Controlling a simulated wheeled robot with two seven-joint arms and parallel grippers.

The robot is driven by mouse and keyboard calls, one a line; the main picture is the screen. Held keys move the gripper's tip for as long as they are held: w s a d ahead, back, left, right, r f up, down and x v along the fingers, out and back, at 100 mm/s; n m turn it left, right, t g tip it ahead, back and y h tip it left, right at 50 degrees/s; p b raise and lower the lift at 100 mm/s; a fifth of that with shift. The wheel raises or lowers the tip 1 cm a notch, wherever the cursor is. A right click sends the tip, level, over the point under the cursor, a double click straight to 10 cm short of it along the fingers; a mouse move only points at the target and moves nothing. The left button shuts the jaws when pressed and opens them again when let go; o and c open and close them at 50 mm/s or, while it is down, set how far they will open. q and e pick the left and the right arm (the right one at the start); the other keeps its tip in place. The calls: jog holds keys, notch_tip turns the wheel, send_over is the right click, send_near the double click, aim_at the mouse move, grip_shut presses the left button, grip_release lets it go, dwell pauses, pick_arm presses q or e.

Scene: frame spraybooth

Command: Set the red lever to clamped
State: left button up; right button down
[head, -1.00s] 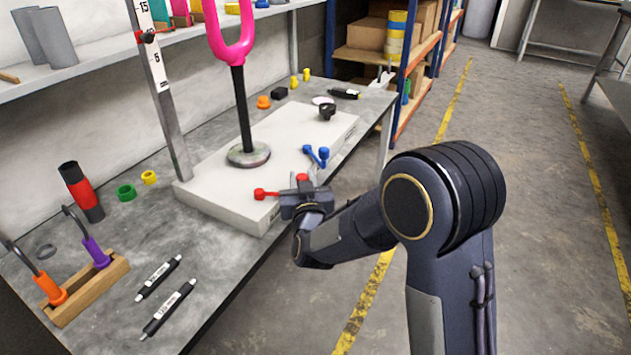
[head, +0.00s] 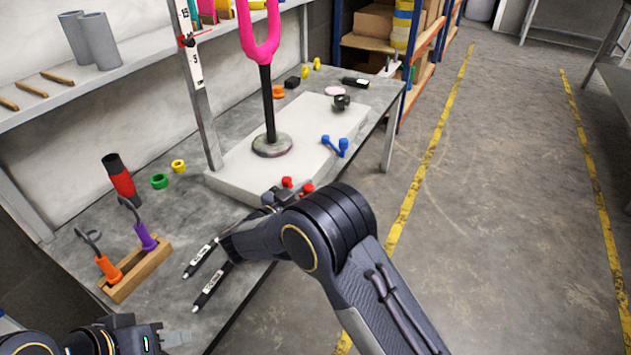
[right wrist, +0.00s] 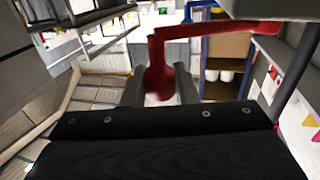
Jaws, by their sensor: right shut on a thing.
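The red lever (head: 287,182) is at the near right corner of the pale slab (head: 235,172). Its red knob end (head: 307,188) shows beside my right gripper (head: 274,197), and my right arm hides part of it. In the right wrist view the red lever's arm (right wrist: 205,30) crosses the top, and its knob (right wrist: 160,82) sits between the two fingers of my right gripper (right wrist: 160,92), which is shut on it. My left gripper (head: 177,339) is at the lower left, apart from the lever; its finger gap cannot be made out. I see no readable clamped mark.
A blue lever (head: 335,145) and a black knob (head: 341,102) are on the slab. A pink fork on a black post (head: 267,105) stands there too. Two marker pens (head: 212,285) and a wooden rack (head: 135,270) lie nearer on the bench. The floor right of the bench is clear.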

pick_arm(q)
jog(key=shift+s+a+r+p, duration=0.2)
jog(key=shift+a+r+p, duration=0.1)
jog(key=shift+a+r, duration=0.15)
pick_arm(e)
jog(key=shift+s+a+m+g+h, duration=0.2)
jog(key=shift+a+m+g+h, duration=0.25)
jog(key=shift+g, duration=0.2)
jog(key=shift+s+a+m+g+h, duration=0.2)
jog(key=shift+a+m+g+h, duration=0.15)
jog(key=shift+m+g+h, duration=0.25)
jog(key=c, duration=1.2)
grip_release()
jog(key=shift+o, duration=0.2)
pick_arm(q)
notch_tip(320, 180, up, 5)
jog(key=p, duration=0.4)
jog(key=shift+f+p, duration=0.1)
jog(key=shift+p, duration=0.3)
pick_arm(e)
jog(key=s+r, duration=1.3)
jog(key=s, duration=0.1)
jog(key=shift+a, duration=0.25)
